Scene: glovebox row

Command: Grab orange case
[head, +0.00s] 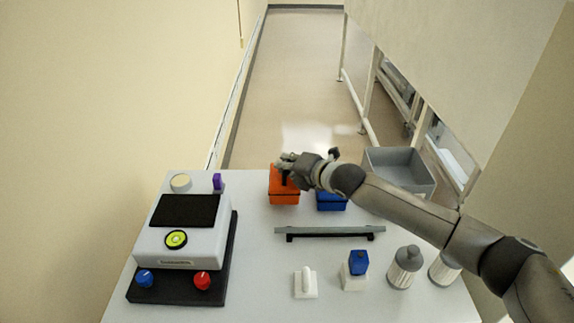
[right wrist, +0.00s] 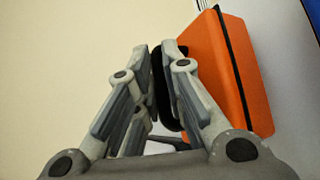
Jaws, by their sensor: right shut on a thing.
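The orange case (head: 284,190) stands on the white table near its far edge, in the middle of the head view. It has a dark seam and a black handle. My right gripper (head: 288,165) reaches in from the right and is at the top of the case. In the right wrist view the fingers (right wrist: 160,95) are closed on the black handle (right wrist: 168,85), with the orange case (right wrist: 225,75) just to their right. The fingers hide part of the handle. My left gripper is not in view.
A blue case (head: 332,201) stands right of the orange one, partly under my arm. A grey bin (head: 398,160) is at the far right. A grey bar (head: 330,231) lies in front. A device with a dark screen (head: 188,210) fills the left; bottles (head: 405,268) stand front right.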

